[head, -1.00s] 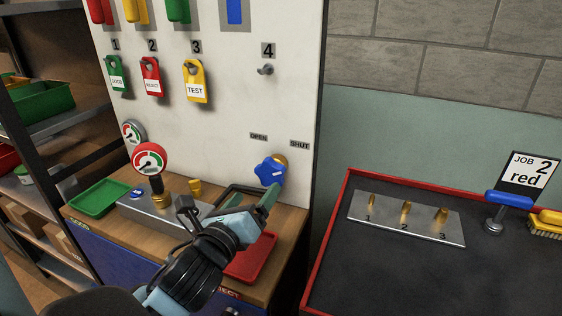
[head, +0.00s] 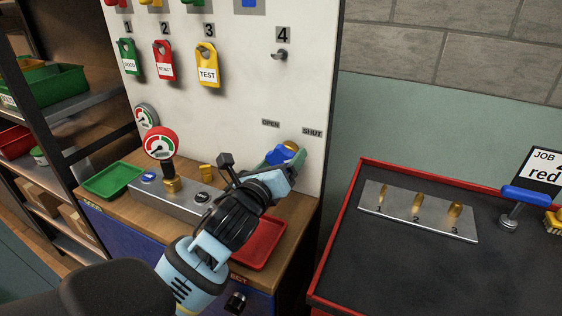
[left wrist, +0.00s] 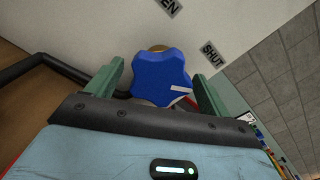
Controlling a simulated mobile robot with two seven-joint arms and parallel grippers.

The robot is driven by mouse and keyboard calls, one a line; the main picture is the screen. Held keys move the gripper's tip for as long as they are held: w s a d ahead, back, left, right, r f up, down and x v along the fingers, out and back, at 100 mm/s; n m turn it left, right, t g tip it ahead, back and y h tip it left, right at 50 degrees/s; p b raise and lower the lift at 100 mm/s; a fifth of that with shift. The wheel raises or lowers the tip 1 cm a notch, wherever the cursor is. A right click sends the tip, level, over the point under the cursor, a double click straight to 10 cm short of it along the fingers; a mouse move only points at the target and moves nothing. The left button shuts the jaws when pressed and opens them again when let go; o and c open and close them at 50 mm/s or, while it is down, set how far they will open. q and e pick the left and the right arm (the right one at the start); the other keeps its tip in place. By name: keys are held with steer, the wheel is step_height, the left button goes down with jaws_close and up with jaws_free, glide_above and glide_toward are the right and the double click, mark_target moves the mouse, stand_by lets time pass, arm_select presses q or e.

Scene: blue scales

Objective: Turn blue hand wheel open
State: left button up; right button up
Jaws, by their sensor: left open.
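The blue hand wheel (left wrist: 155,73) is mounted on the white panel (head: 240,115), on a brass stem. Its white pointer mark faces the SHUT label (left wrist: 212,54) side in the left wrist view. In the head view the wheel (head: 277,156) is partly hidden by my left gripper (head: 284,158). My left gripper (left wrist: 158,88) is open, with one green finger on each side of the wheel. I cannot tell whether the fingers touch it. The OPEN label (head: 271,123) is up and left of the wheel. My right gripper is not in view.
A gauge with a red rim (head: 161,143) stands on a metal block on the wooden bench. A green tray (head: 112,180) and a red tray (head: 262,245) lie there. A red-edged dark bench (head: 350,262) is at the right.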

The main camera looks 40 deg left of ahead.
arm_select(q)
steer(key=shift+w, duration=0.2)
steer(key=shift+c, duration=0.2)
steer(key=c, duration=0.9)
steer(key=shift+c, duration=0.2)
